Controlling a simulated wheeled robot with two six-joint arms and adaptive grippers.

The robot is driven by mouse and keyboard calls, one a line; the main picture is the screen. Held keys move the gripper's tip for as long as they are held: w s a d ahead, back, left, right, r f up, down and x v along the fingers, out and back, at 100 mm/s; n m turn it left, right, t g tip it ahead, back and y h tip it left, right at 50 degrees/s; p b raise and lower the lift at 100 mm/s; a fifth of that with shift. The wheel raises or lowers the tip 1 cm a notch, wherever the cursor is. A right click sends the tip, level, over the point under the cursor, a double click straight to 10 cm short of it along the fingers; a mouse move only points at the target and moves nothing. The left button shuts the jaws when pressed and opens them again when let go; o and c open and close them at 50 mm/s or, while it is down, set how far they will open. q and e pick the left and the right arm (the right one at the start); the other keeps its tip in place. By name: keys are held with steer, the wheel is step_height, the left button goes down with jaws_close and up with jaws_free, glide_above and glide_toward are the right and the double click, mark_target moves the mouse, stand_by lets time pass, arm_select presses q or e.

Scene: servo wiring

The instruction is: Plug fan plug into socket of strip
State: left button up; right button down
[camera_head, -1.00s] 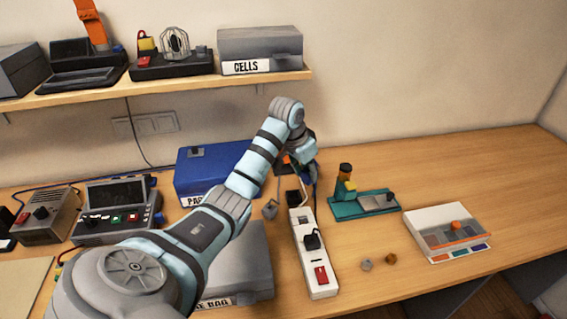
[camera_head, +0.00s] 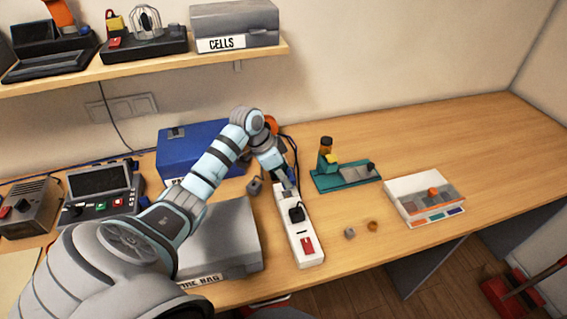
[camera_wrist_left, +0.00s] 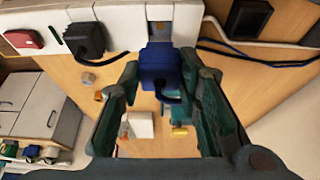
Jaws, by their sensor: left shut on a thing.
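The white strip (camera_head: 309,259) lies on the table, with a red switch at its near end and a black plug (camera_head: 296,211) seated in it. My left gripper (camera_head: 289,188) is over the strip's far end. In the left wrist view the gripper (camera_wrist_left: 158,74) is shut on the blue fan plug (camera_wrist_left: 158,62), a finger on each side and a dark cable at the plug. The plug is at the strip's edge (camera_wrist_left: 125,16), beside the black plug. I cannot tell whether its prongs are in a socket. My right gripper is not in view.
A teal stand (camera_head: 345,176) and a white tray (camera_head: 424,200) are right of the strip, with two small pieces (camera_head: 350,233) between. A grey case (camera_head: 226,240) and a blue box (camera_head: 187,150) are at the left. The table's far right is clear.

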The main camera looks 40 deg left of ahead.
arm_select(q)
step_height(320, 180, down, 2)
steer(key=shift+f+b, duration=0.2)
steer(key=shift+b, duration=0.2)
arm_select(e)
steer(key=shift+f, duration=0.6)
arm_select(q)
steer(key=shift+r, duration=0.1)
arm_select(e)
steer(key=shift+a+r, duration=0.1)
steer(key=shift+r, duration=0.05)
arm_select(q)
steer(key=shift+p, duration=0.4)
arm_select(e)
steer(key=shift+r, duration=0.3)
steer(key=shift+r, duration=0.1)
arm_select(q)
steer(key=shift+p, duration=0.5)
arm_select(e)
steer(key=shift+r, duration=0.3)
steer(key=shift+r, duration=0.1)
